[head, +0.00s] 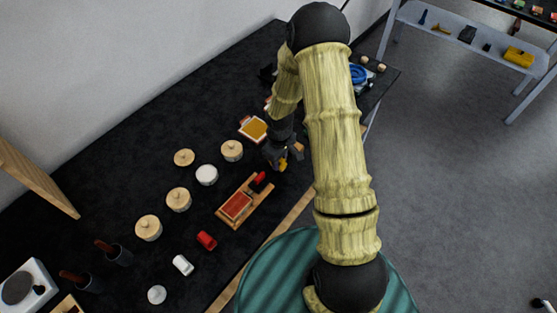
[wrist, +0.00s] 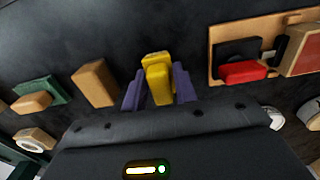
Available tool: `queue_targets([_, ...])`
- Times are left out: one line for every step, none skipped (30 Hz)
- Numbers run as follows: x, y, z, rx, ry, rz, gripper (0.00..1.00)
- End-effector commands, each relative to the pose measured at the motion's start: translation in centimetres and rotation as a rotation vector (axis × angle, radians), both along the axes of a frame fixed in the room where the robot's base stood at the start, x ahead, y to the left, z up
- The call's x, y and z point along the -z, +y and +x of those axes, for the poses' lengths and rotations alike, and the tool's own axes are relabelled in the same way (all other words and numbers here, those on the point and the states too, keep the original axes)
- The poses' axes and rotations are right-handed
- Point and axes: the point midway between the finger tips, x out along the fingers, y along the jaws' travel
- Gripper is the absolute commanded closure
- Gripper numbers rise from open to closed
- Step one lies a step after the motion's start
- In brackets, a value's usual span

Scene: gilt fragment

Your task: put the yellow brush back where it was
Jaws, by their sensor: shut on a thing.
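The yellow brush (wrist: 158,78) is a small yellow block between the two fingers of my gripper (wrist: 159,90) in the wrist view. My gripper is shut on it. In the head view my gripper (head: 285,160) is over the black table, up and right of the wooden tray, and only a bit of yellow shows between its fingers. I cannot tell how high the brush is above the table. A wooden tray (head: 225,215) holds a red pad (head: 236,206) and a red block (head: 259,180); its edge also shows at right in the wrist view (wrist: 213,50).
A tray with a yellow-orange pad (head: 253,128) lies beyond my gripper. Several round wooden-lidded jars (head: 178,199) stand at left. A wooden block (wrist: 95,83) and a green block (wrist: 45,88) lie left of the brush in the wrist view. My arm hides part of the table.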

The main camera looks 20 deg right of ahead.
Motion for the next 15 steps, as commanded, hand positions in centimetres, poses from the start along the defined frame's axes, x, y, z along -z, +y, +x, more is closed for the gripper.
queue_targets([0.44,0.05,-0.05,-0.001,0.001,0.0,0.93])
queue_targets([0.59,0.05,-0.02,0.0,0.0,0.0,0.93])
queue_targets([0.71,0.03,-0.01,0.0,-0.001,0.001,0.93])
queue_targets([0.74,0.02,0.0,0.0,-0.001,0.0,0.93])
queue_targets([0.74,0.01,0.0,0.0,-0.001,0.0,0.93])
queue_targets([0.73,0.01,0.01,0.0,-0.001,0.0,0.93])
queue_targets([0.73,0.01,0.0,0.0,-0.001,0.0,0.93])
queue_targets([0.73,0.01,0.01,0.0,-0.001,0.0,0.93])
queue_targets([0.73,0.01,0.0,0.0,-0.001,0.0,0.93])
queue_targets([0.76,0.01,0.0,0.0,-0.001,0.0,0.93])
queue_targets([0.84,0.01,-0.01,0.0,-0.001,0.001,0.93])
queue_targets([0.99,0.01,-0.01,0.0,-0.001,0.001,0.93])
queue_targets([1.08,0.01,-0.01,0.0,-0.001,0.001,0.93])
queue_targets([1.16,0.01,-0.01,0.0,-0.001,0.001,0.93])
queue_targets([1.02,0.01,-0.01,0.0,-0.001,0.001,0.64])
